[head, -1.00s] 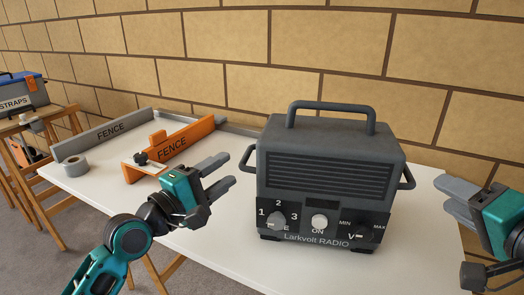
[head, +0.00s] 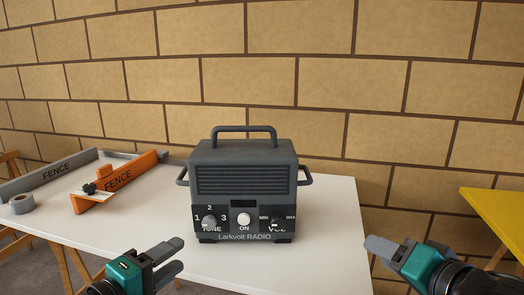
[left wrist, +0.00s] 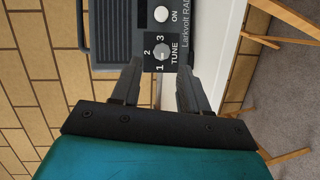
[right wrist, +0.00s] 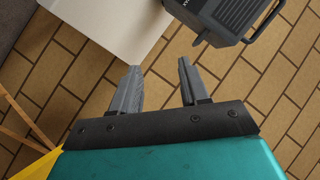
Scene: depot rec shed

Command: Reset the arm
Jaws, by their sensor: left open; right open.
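My left gripper (head: 172,256) is open and empty, low in front of the white table, to the left of the dark grey radio. Its two fingers also show apart in the left wrist view (left wrist: 158,85), with the radio's tune knob (left wrist: 162,53) beyond them. My right gripper (head: 385,250) is open and empty, to the right of the table's right edge. Its fingers show apart in the right wrist view (right wrist: 158,85). The radio (head: 243,180) stands upright on the table with its handle up, apart from both grippers.
The white table (head: 325,235) also holds an orange fence (head: 125,178), a grey fence (head: 50,172) and a roll of tape (head: 21,203) at the left. A brick wall (head: 300,80) stands behind. A yellow surface (head: 495,215) is at the far right.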

